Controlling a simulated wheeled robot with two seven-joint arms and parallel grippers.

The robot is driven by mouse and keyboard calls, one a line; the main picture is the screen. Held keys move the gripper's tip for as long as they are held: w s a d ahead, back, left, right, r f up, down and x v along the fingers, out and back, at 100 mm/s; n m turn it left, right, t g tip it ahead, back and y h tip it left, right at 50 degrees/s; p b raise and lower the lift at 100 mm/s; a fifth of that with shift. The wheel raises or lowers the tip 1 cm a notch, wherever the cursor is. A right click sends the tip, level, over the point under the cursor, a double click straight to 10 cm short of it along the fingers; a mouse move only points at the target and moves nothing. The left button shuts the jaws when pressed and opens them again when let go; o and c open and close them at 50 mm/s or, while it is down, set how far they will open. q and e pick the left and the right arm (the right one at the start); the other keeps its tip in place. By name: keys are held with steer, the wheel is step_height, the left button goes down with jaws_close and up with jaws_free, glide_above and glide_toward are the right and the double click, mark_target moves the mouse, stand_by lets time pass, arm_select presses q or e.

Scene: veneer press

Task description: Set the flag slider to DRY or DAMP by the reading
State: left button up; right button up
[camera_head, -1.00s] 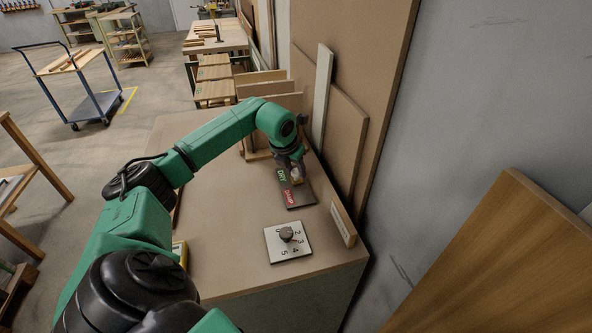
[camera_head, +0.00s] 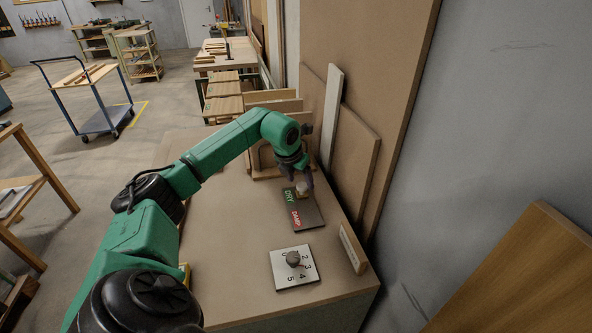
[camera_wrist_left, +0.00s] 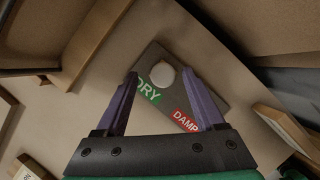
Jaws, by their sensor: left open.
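The flag slider is a dark plate (camera_head: 313,217) on the bench top, with a green DRY label (camera_head: 289,196) and a red DAMP label (camera_head: 296,218). Its pale round knob (camera_wrist_left: 160,74) sits at the DRY end of the plate in the left wrist view. My left gripper (camera_head: 303,187) is over that end, pointing down. In the left wrist view my open left gripper (camera_wrist_left: 160,76) has one finger on each side of the knob; contact cannot be told. My right gripper is not in view. No reading is legible.
A square plate with a numbered dial (camera_head: 280,275) lies nearer on the bench. A small labelled wooden block (camera_head: 352,248) stands at the right edge. Boards (camera_head: 352,165) lean on the wall at right. A yellow-edged object (camera_head: 185,270) is partly hidden behind my left arm.

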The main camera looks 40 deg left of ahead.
arm_select(q)
steer(key=a+b+v, duration=0.1)
steer(key=v, duration=1.2)
steer(key=shift+d+r, duration=0.25)
steer(key=shift+d, duration=0.15)
